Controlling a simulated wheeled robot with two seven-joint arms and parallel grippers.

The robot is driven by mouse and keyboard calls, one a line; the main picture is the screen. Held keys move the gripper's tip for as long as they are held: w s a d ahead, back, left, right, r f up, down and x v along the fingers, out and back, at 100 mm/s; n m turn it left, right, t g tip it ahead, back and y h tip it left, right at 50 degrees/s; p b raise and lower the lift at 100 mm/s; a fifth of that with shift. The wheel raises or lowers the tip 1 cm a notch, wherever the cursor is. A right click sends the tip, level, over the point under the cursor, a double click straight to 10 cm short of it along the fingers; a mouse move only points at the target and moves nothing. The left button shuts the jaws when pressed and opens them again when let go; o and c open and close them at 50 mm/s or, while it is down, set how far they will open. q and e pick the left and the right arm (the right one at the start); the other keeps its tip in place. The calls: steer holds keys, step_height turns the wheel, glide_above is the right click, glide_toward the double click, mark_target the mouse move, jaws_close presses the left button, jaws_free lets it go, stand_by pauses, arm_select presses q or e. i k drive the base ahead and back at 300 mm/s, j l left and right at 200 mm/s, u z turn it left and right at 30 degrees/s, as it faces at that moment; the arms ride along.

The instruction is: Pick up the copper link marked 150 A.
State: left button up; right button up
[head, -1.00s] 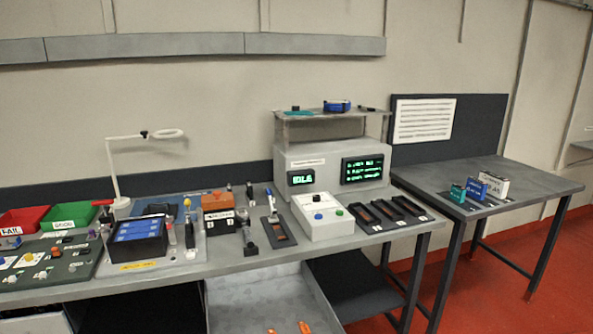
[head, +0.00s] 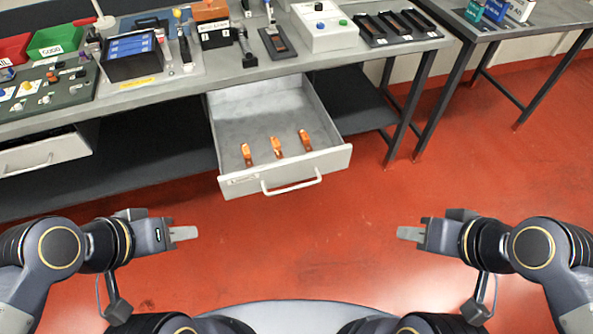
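Three copper links lie apart in a row in the open drawer (head: 215,130): a left link (head: 247,155), a middle link (head: 277,147) and a right link (head: 305,140). Their markings are too small to read, so I cannot tell which is marked 150 A. My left gripper (head: 184,234) is over the red floor, below and left of the drawer in the picture, and holds nothing visible. My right gripper (head: 410,233) is over the floor, below and right of the drawer, also with nothing visible in it. The finger gaps cannot be made out.
The drawer juts out under the workbench (head: 240,75), its handle (head: 292,184) facing me. The bench carries a battery tray (head: 134,58), a white button box (head: 324,26) and dark slotted holders (head: 385,28). A second table (head: 462,22) stands right. The floor before the drawer is clear.

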mark_target(304, 136)
steer(key=i+j, duration=0.45)
steer(key=j, duration=0.3)
steer(key=i+j+z, duration=0.1)
steer(key=i+j, duration=0.35)
steer(key=j, duration=0.3)
